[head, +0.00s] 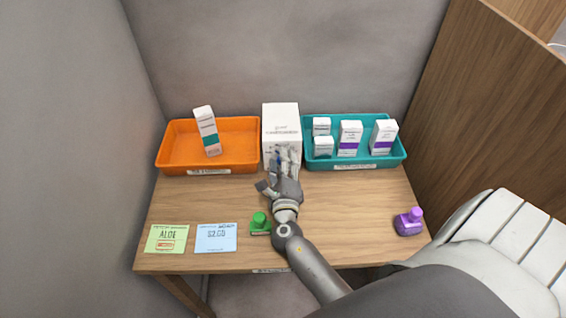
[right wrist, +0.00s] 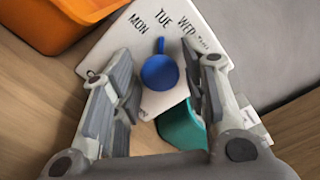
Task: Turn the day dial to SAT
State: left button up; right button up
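The white box (head: 281,118) stands upright at the back middle of the table, between two trays. In the right wrist view its white face (right wrist: 205,60) carries the words MON, TUE and WED; other labels are hidden or cut off. The blue day dial (right wrist: 159,73) sits on that face, and its narrow pointer is directed at TUE. My right gripper (head: 272,180) is in front of the box. In the wrist view its two fingers (right wrist: 154,73) are spread apart, one on each side of the dial, with nothing held. My left gripper does not show.
An orange tray (head: 168,157) with one carton (head: 207,131) is left of the box. A teal tray (head: 398,153) with several cartons is right.

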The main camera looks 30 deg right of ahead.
jog(key=c, duration=0.7)
